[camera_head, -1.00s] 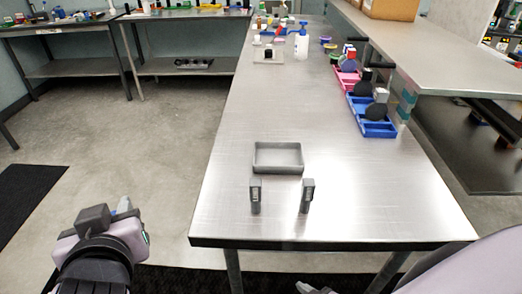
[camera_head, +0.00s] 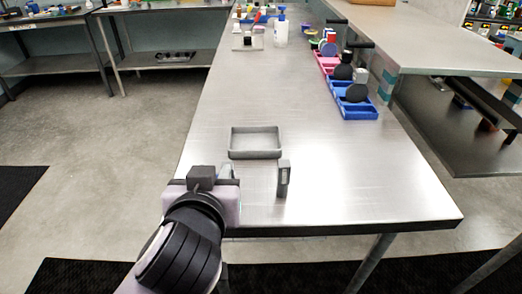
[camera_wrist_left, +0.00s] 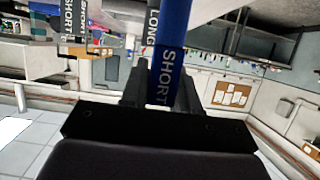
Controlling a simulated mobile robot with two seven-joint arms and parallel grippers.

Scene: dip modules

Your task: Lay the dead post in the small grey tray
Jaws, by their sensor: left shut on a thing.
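The small grey tray (camera_head: 255,155) lies empty on the steel bench near its front left. One grey upright post (camera_head: 284,180) with a dark face stands in front of its right side, apart from my gripper. My left gripper (camera_head: 226,172) is at the bench's front left, just in front of the tray's left side, and hides the spot where the other post stood. In the left wrist view its fingers are shut on a blue piece marked SHORT (camera_wrist_left: 170,72), seemingly the other post. I cannot tell from the markings which post is dead. My right gripper is out of view.
Blue bins (camera_head: 358,112) and pink bins (camera_head: 326,64) with dark round parts line the bench's right side below a raised shelf (camera_head: 440,58). A white bottle (camera_head: 282,32) stands at the far end. The middle of the bench (camera_head: 290,100) is clear.

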